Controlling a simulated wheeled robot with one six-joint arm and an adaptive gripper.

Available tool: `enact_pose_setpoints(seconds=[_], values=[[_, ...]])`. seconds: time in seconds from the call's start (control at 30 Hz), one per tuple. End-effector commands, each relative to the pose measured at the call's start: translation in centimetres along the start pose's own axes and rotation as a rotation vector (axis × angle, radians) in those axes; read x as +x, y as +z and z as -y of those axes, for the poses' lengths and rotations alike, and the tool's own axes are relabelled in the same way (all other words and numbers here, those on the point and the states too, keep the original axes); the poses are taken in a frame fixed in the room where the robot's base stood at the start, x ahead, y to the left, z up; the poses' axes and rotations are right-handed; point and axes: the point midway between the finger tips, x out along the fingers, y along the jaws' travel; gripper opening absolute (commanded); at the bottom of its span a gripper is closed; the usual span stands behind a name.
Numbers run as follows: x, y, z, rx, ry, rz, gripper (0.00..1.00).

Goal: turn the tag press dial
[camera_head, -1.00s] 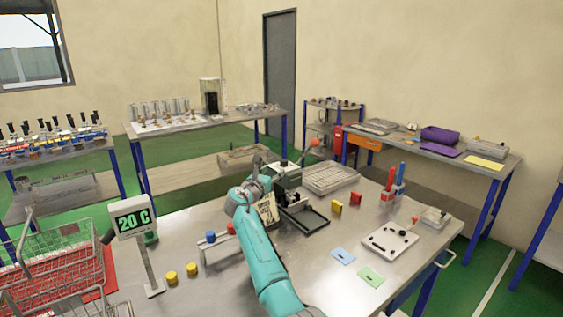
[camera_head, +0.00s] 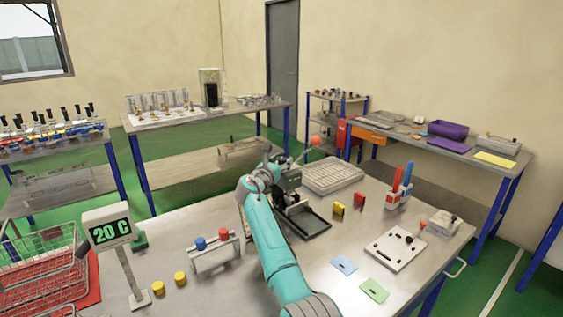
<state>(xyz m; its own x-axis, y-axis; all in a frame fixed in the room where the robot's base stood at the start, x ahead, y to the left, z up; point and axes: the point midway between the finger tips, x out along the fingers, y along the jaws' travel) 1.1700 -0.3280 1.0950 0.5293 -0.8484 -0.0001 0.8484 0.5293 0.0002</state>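The tag press (camera_head: 291,181) looks to be the grey-green and dark machine near the middle of the steel table. Its lever ends in an orange-red ball (camera_head: 315,141), and a black tray (camera_head: 307,221) extends at its front. I cannot make out the dial; my arm covers the press's left side. My teal arm reaches up from the bottom of the view, and its grey wrist is close beside the press on the left. My gripper (camera_head: 269,164) is small and partly hidden there. I cannot tell whether its fingers touch anything or are open.
A rack with blue and red knobs (camera_head: 213,248) and yellow caps stand left of my arm. A "20 C" display (camera_head: 108,230) and wire basket (camera_head: 42,266) are farther left. Right are a grid tray (camera_head: 333,175), yellow and red tags, a white plate (camera_head: 396,249) and flat cards.

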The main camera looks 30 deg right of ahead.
Motion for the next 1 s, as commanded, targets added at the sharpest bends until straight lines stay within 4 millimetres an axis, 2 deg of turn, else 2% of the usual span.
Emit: enact_pose_setpoints(seconds=[0.03,0.17,0.2,0.37,1.0], values=[[0.0,0.0,0.0,0.0,0.0,0.0,0.34],[0.0,0.0,0.0,0.0,0.0,0.0,0.02],[0.0,0.0,0.01,0.0,0.0,0.0,0.0],[0.07,-0.15,0.14,-0.001,0.016,-0.003,0.0],[0.13,-0.35,0.51,-0.002,0.353,-0.008,0.0]])
